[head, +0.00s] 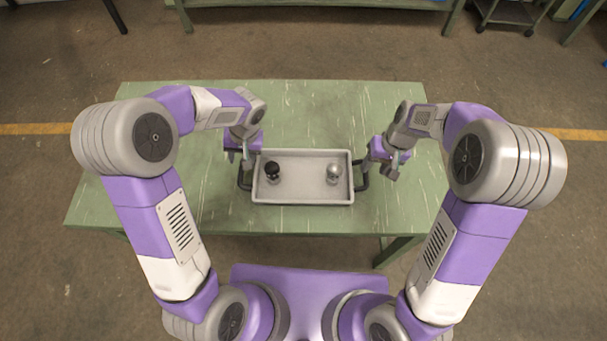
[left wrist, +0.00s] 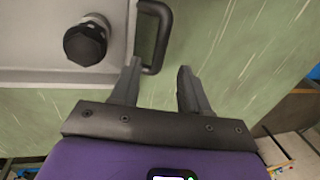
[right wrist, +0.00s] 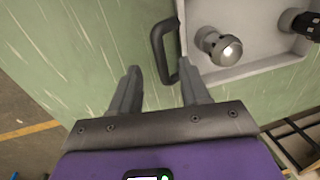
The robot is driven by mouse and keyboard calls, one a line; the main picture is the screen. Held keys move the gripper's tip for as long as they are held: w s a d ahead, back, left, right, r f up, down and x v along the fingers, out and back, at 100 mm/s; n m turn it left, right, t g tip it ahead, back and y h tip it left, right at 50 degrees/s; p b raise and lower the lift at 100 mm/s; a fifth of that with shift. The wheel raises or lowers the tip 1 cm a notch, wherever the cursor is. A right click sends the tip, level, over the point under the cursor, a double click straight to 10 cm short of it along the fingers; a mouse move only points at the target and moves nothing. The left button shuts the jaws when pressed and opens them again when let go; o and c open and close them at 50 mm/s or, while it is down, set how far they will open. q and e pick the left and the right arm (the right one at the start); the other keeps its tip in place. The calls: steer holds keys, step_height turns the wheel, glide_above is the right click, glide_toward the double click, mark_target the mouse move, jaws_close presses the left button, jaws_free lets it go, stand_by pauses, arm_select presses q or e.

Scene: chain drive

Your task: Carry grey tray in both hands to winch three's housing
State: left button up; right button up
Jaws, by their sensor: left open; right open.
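The grey tray (head: 303,192) lies on the green table, with a black handle at each end. It holds a black-capped knob (head: 272,171) on the left and a silver round-topped piece (head: 333,173) on the right. My left gripper (head: 243,157) is open at the tray's left handle (left wrist: 154,38); in the left wrist view the handle lies just beyond its fingertips (left wrist: 158,66). My right gripper (head: 381,167) is open at the right handle (right wrist: 163,50); in the right wrist view the handle's end reaches between the fingertips (right wrist: 160,75). Neither gripper is closed on a handle.
The green table (head: 300,113) is otherwise clear around the tray. Another green bench (head: 320,5) stands at the back across the floor, with a dark wheeled cart (head: 512,14) at the back right. No winch housing is recognizable in view.

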mark_target(241, 168)
arm_select(q)
steer(key=shift+x, duration=3.95)
arm_select(e)
steer(key=shift+w+a+f, duration=0.1)
steer(key=shift+a+f, duration=0.15)
steer(key=shift+f, duration=1)
steer(key=shift+s+a+f, duration=0.1)
steer(key=shift+a+f, duration=0.1)
steer(key=shift+f, duration=1.1)
steer(key=shift+w+a+f, duration=0.1)
steer(key=shift+a+f, duration=0.15)
steer(key=shift+f, duration=1)
arm_select(q)
steer(key=shift+w, duration=0.1)
jaws_close()
arm_select(e)
jaws_close()
arm_select(q)
steer(key=shift+r, duration=0.1)
